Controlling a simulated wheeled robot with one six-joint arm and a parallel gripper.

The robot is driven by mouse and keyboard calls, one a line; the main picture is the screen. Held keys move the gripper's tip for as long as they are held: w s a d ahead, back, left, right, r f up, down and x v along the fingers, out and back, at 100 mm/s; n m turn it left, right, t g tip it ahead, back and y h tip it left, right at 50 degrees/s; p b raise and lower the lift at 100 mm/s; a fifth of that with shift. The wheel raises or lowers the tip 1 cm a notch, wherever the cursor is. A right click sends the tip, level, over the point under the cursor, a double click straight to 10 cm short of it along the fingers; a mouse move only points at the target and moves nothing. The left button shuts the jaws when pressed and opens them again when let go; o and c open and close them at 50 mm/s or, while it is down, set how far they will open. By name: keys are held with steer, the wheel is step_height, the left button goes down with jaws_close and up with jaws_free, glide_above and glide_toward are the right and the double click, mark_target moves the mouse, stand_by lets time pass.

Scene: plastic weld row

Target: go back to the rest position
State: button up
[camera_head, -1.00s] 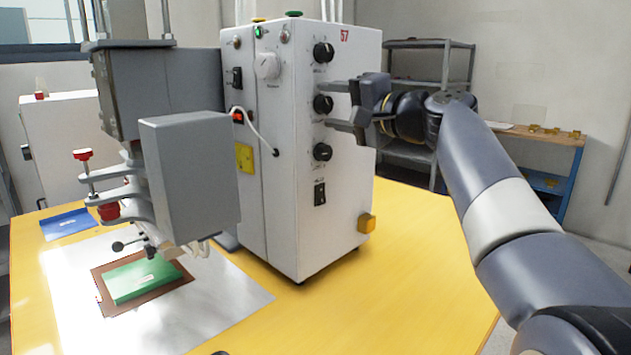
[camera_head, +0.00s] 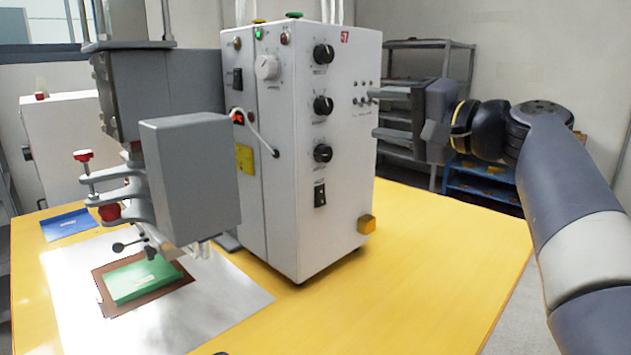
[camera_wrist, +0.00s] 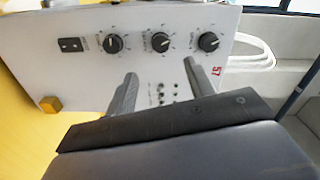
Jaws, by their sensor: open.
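My gripper (camera_head: 374,113) is open and empty in the head view, to the right of the white control cabinet marked 57 (camera_head: 325,240). Its fingers point left at the cabinet's side face, near a group of small toggle switches. In the wrist view the two fingers of my gripper (camera_wrist: 160,85) are spread apart with nothing between them. The cabinet's panel (camera_wrist: 80,75) lies beyond them, with three black knobs and the small switches. Whether a fingertip touches the panel I cannot tell.
The grey welding press (camera_head: 190,180) stands left of the cabinet. Below it a green piece (camera_head: 140,280) lies on a brown plate on a metal sheet. The yellow table (camera_head: 440,240) is clear at right. Grey shelves (camera_head: 430,60) stand behind.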

mark_target(328, 107)
steer(key=x, duration=1)
steer(key=shift+a+b, duration=0.1)
steer(key=shift+b, duration=0.2)
steer(key=shift+w+a+r+m+p, duration=0.2)
steer(key=shift+m+p, duration=0.1)
steer(key=shift+p, duration=0.2)
steer(key=shift+s+d+m+p, duration=0.15)
steer(key=shift+m+p, duration=0.65)
steer(key=shift+m, duration=0.4)
steer(key=shift+m+p, duration=0.85)
steer(key=shift+m, duration=0.35)
steer(key=m+p, duration=0.4)
steer(key=m, duration=0.1)
steer(key=shift+r+m, duration=0.1)
steer(key=shift+m, duration=0.2)
steer(key=m+p, duration=0.4)
steer(key=m, duration=0.1)
steer(key=shift+m, duration=0.3)
steer(key=m+p, duration=0.2)
steer(key=m, duration=0.1)
steer(key=shift+m+p, duration=0.4)
steer(key=shift+f+m, duration=0.25)
steer(key=shift+m, duration=0.25)
